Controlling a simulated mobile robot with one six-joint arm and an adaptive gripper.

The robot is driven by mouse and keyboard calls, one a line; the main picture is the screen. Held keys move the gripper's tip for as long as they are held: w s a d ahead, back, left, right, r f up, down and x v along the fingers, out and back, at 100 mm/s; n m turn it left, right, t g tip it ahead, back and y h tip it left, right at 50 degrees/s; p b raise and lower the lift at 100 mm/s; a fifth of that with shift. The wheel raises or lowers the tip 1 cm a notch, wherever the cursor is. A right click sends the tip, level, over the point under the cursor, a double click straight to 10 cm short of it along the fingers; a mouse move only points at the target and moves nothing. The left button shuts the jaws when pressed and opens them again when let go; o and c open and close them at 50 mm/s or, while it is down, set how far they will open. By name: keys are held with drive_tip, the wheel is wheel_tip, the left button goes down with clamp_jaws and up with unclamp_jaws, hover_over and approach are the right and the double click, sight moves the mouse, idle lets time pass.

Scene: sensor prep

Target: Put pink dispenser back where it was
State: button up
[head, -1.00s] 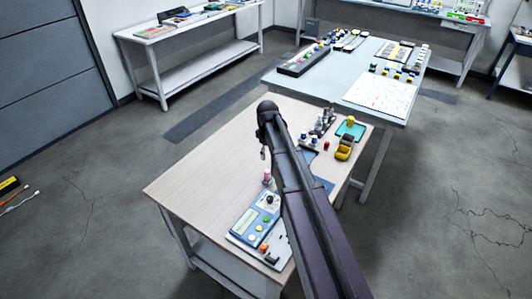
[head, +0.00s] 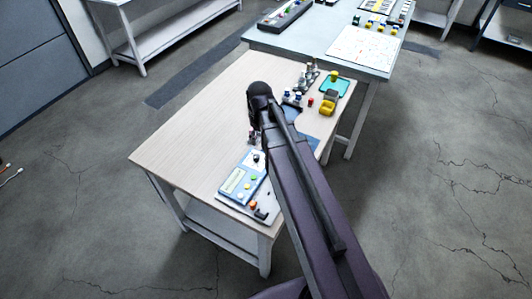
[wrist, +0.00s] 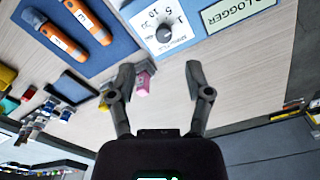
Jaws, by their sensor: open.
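The pink dispenser (wrist: 143,82) shows in the wrist view on the wooden table, close to the inner side of the left finger and partly covered by it. I cannot tell whether they touch. My gripper (wrist: 160,80) is open, with nothing clasped and bare tabletop beside the right finger. In the head view my gripper (head: 253,137) hangs over the table just behind the blue-and-white logger device (head: 240,183). The dispenser is mostly hidden there by my gripper.
The logger's dial (wrist: 165,33) and a blue tray with orange tools (wrist: 88,20) lie close by. A yellow object (head: 328,102), a teal tray (head: 336,86) and small bottles stand on the table's right side. The table's left half (head: 190,130) is clear.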

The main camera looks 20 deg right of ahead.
drive_tip(key=s+m, duration=0.3)
drive_tip(key=s, duration=0.5)
drive_tip(key=shift+s, duration=0.15)
